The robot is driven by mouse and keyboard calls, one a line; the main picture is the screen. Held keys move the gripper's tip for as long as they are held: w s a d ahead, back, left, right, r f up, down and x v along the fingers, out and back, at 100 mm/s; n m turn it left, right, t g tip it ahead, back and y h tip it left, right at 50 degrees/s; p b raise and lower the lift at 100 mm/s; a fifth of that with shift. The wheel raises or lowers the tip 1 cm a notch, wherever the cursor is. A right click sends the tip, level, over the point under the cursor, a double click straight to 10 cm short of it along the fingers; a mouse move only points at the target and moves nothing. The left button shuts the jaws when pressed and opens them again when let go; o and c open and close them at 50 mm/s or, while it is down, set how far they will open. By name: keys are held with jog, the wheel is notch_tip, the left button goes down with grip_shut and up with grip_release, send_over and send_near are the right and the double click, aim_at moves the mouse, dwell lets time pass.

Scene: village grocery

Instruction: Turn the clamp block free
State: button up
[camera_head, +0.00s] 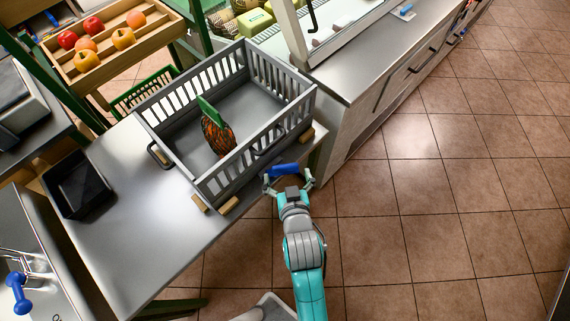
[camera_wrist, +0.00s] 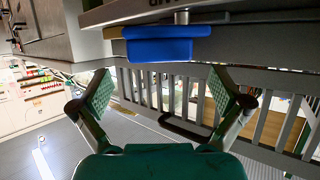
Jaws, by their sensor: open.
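The clamp block is a blue bar (camera_head: 284,168) at the near side of the grey slatted crate (camera_head: 228,180), by the table edge. In the wrist view the blue block (camera_wrist: 160,48) sits on a short metal stub against a grey plate, with its long side across the picture. My gripper (camera_head: 288,178) is open at the block. In the wrist view its two green-padded fingers (camera_wrist: 163,95) are spread wide, one towards each side of the block. Nothing is between the pads there, and I see no contact. The block's far side is hidden.
Wooden blocks (camera_head: 229,205) sit at the crate's corners. A dark handle (camera_wrist: 185,128) projects from the slats close to my gripper. A black tray (camera_head: 78,187) is on the metal table (camera_head: 140,240). The tiled floor at right is clear.

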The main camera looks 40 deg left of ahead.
aim_at(285, 168)
jog(key=shift+x, duration=2.15)
jog(key=c, duration=1.1)
